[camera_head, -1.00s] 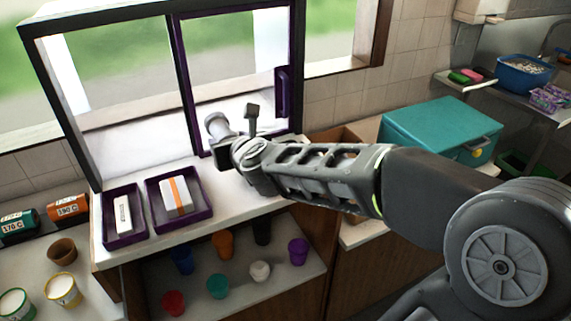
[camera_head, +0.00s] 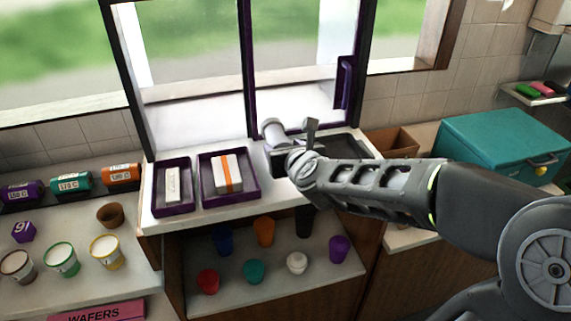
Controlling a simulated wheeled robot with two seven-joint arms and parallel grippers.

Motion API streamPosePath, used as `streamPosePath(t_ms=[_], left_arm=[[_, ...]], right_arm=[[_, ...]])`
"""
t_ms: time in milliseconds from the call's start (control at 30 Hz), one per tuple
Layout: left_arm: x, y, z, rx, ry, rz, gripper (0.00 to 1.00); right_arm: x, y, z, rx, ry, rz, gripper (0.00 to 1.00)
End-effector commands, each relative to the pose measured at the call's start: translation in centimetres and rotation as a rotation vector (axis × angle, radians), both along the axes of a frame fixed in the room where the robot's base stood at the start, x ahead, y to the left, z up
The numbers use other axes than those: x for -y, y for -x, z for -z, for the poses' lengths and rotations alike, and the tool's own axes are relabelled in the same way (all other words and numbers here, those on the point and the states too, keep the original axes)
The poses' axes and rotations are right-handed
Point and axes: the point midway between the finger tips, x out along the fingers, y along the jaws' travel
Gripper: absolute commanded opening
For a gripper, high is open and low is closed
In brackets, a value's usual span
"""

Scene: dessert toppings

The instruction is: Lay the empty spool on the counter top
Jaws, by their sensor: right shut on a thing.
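My right gripper (camera_head: 292,137) reaches in from the right over the white counter top, in front of the window. A pale grey cylindrical piece with a round end (camera_head: 271,128), which looks like the empty spool, sticks out at the gripper's tip. The gripper is shut on it, though the wrist hides most of the grip. It appears held above the counter top (camera_head: 232,214), but the exact gap cannot be told. My left gripper is not in view.
Two purple trays (camera_head: 187,208) (camera_head: 252,198) with boxes stand left of the gripper. A dark tray (camera_head: 347,148) lies partly behind it. Several coloured cups (camera_head: 265,232) stand on the shelf below. A teal box (camera_head: 500,140) is at right. The counter's front strip is bare.

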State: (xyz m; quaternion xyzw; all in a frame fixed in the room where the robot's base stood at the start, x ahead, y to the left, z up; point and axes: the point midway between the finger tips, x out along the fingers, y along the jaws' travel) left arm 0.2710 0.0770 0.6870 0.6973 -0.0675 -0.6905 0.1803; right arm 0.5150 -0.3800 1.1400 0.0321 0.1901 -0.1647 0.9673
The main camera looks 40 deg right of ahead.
Motion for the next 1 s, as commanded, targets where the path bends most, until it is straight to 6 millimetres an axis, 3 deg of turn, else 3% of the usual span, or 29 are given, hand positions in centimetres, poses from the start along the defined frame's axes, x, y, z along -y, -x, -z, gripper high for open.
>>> streamPosePath(t_ms=[200, 500, 900, 933, 1000], left_arm=[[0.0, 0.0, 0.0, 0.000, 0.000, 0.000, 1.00], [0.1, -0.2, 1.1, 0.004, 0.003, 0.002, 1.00], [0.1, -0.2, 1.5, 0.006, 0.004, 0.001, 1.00], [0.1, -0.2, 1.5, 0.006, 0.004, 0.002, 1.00], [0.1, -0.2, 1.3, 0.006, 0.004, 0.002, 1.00]], right_arm=[[0.0, 0.0, 0.2, -0.001, 0.000, 0.000, 0.16], [0.0, 0.0, 3.7, -0.002, 0.001, -0.002, 0.16], [0.0, 0.0, 4.1, 0.001, 0.000, -0.001, 0.16], [0.0, 0.0, 4.0, 0.000, 0.000, -0.001, 0.56], [0.0, 0.0, 3.9, 0.000, 0.000, -0.001, 0.62]])
